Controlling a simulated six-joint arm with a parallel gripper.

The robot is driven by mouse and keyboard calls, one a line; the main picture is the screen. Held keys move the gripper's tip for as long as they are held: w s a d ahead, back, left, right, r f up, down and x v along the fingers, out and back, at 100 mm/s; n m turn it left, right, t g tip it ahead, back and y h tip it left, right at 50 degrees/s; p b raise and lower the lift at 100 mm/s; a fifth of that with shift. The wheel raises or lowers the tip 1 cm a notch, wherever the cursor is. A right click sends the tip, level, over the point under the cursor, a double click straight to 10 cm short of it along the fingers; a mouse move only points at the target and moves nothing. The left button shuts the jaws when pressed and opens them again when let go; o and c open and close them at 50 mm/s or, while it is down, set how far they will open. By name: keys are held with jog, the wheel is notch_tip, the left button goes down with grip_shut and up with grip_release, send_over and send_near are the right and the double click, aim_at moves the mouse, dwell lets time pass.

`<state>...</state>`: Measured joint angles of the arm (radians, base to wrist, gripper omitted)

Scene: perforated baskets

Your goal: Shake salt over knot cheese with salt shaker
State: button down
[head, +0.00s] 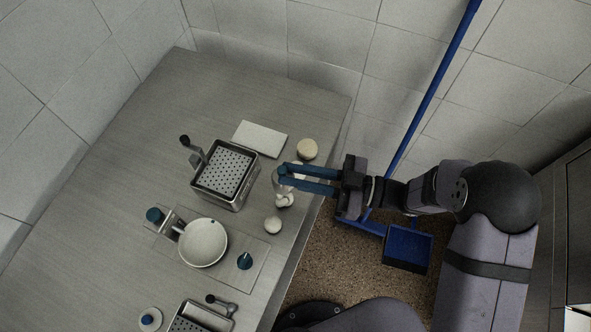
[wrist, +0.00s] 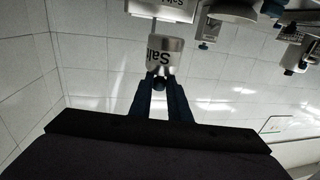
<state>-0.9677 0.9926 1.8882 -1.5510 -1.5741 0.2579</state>
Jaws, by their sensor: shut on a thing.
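My gripper (head: 284,176) reaches in from the right over the table's right edge. In the wrist view its dark fingers (wrist: 160,84) are closed on the salt shaker (wrist: 165,56), a pale container with dark "Salt" lettering that appears upside down in that picture. In the head view the salt shaker (head: 278,187) is a small grey shape at the fingertips, partly hidden by them. A small white lumpy piece (head: 285,200), likely the knot cheese, shows just below the fingers. I cannot tell whether the shaker touches it.
A perforated basket (head: 236,202) stands left of my gripper. A white bowl (head: 203,243) and a white ball (head: 273,225) are nearer. A beige round item (head: 307,149) and a white slab (head: 260,139) lie behind. The table's far left is clear.

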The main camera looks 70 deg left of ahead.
aim_at(290, 188)
jog(key=shift+f+b, duration=1.15)
jog(key=shift+f, duration=0.55)
jog(key=shift+s+d, duration=0.45)
jog(key=shift+d, duration=0.2)
